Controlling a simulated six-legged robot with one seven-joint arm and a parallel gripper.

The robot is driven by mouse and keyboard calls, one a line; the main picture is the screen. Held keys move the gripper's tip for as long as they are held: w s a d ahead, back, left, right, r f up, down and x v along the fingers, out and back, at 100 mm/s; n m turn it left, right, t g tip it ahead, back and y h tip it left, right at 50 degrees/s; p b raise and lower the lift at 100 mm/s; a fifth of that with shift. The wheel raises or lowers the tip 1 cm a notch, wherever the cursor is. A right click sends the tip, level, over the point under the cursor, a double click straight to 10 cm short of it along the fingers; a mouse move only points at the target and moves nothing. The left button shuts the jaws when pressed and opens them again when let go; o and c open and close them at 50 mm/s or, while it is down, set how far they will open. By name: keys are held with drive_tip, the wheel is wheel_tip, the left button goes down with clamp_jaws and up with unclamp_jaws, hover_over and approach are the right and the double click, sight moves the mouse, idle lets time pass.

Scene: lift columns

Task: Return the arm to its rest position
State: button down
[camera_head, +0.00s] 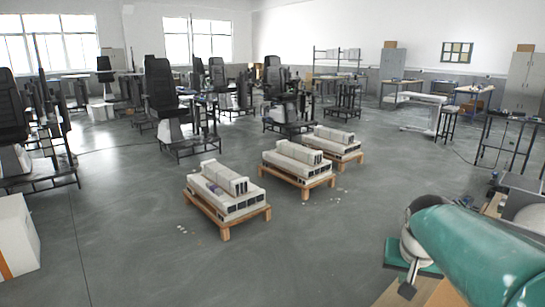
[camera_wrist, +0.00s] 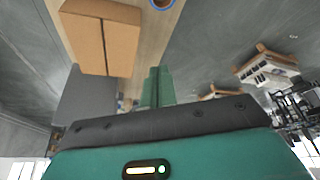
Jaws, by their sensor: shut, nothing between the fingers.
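My arm enters the head view at the lower right as a large teal link (camera_head: 480,250) with a grey joint at its left end. It reaches in over the floor's right corner. In the wrist view, my gripper (camera_wrist: 157,86) shows as two narrow green fingers side by side beyond the dark-edged teal hand. The fingers are together with nothing between them.
Three low wooden pallets bear pale column parts: near (camera_head: 226,228), middle (camera_head: 304,190) and far (camera_head: 348,160). A brown box (camera_wrist: 100,36) lies beyond my fingers in the wrist view. A white box (camera_head: 15,238) stands at left. Grey floor is open around the pallets.

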drive_tip(key=s+a+f+n+t+y, duration=0.1)
drive_tip(key=s+a+n, duration=0.3)
drive_tip(key=s+a, duration=0.9)
drive_tip(key=shift+s+a+y, duration=0.25)
drive_tip(key=shift+s+y, duration=0.15)
drive_tip(key=shift+s, duration=0.65)
drive_tip(key=shift+f, duration=0.1)
